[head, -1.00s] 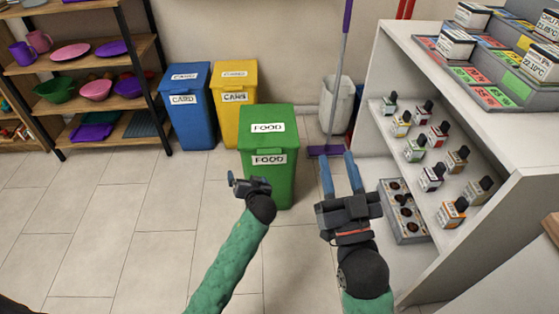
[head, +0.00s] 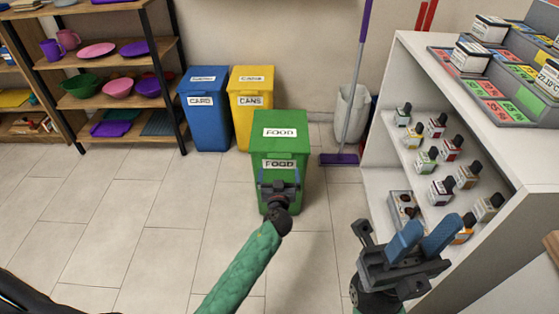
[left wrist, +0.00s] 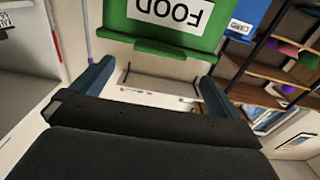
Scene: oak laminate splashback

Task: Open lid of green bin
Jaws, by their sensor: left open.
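The green bin (head: 296,190) stands on the floor in the middle of the head view, with FOOD labels on its front and lid. Its lid (head: 281,146) lies flat and shut. My left gripper (head: 280,181) is open and empty in front of the bin, below its front label, and hides part of the front. In the left wrist view the green bin (left wrist: 188,37) shows upside down at the top, beyond the spread fingers of my left gripper (left wrist: 155,84). I cannot tell whether they touch it. My right gripper (head: 424,236) is open and empty, in front of the white shelf unit.
A blue CARD bin (head: 206,131) and a yellow CANS bin (head: 251,124) stand behind to the left. A purple broom (head: 340,159) and a whitish bin (head: 353,112) are behind to the right. The white shelf unit (head: 480,133) bounds the right side. Floor at the left is free.

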